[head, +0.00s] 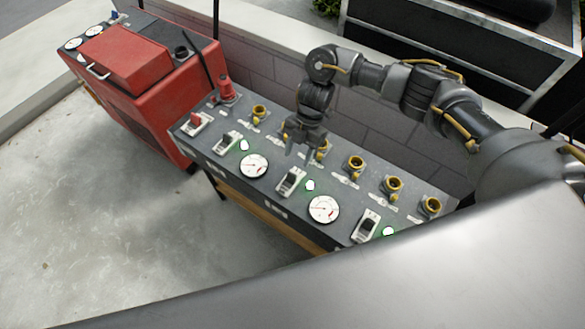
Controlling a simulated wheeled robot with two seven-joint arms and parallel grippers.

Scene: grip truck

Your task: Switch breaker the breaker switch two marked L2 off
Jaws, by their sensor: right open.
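A dark grey panel (222,167) carries three white-framed breaker switches in a row. The left breaker (228,142), the middle breaker (291,182) and the right breaker (368,225) each have a lit green-white lamp beside them. The markings are too small to read, so I cannot confirm which is L2; the middle one is second in the row. My right gripper (303,152) points down over the panel, open and empty, just behind the middle breaker. I cannot tell its height above the panel. My left gripper is not in view.
Two round gauges (254,166) sit between the breakers. Several yellow-ringed sockets (356,163) line the panel's back, some near my right gripper. A red switch (195,123) is at the left end. A red machine (150,80) stands left; a block wall (375,125) runs behind.

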